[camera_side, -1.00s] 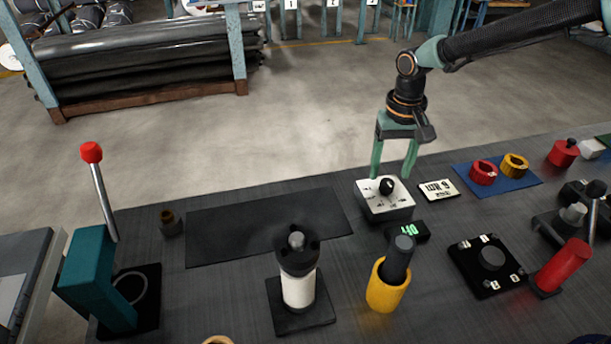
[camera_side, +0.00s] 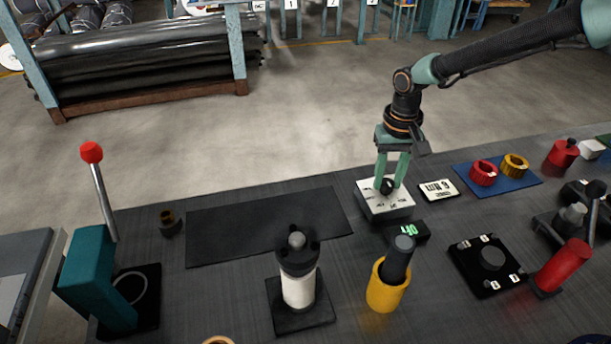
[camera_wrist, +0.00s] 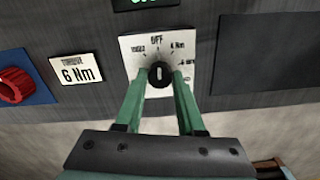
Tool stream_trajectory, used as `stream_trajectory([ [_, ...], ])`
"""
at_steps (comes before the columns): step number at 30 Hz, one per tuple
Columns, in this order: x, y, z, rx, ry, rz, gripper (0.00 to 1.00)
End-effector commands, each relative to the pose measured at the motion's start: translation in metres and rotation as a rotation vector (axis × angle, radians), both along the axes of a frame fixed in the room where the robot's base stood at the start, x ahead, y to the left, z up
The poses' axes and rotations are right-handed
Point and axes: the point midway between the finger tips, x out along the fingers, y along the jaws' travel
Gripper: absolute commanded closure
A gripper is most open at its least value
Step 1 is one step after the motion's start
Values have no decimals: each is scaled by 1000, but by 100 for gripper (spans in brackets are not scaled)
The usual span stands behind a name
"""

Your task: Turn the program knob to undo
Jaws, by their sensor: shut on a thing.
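The program knob (camera_wrist: 159,79) is a small black round knob on a pale square box (camera_side: 387,209). My gripper (camera_wrist: 160,73) is shut on the knob, one green finger at each side. In the side view my gripper (camera_side: 389,185) stands upright over the box with the knob (camera_side: 387,187) between its fingertips. The wrist view shows dial words around the knob: "OFF" at the top, "4 Nm" at upper right and a blurred word at upper left. The knob's white mark points about at "OFF".
A "6 Nm" card (camera_side: 438,190) and a blue mat (camera_side: 520,182) with red and amber rings lie right of the box. A green-lit display (camera_side: 408,231) and a yellow cup (camera_side: 383,296) with a dark tool are in front. A dark mat (camera_side: 235,243) lies left.

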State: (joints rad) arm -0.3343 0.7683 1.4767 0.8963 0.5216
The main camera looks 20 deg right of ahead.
Motion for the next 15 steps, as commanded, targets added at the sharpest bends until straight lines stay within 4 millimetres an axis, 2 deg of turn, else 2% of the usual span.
stream_trajectory([
  [8, 0, 0, 1, 0, 1, 107, 100],
  [15, 0, 0, 1, 0, 0, 292, 100],
])
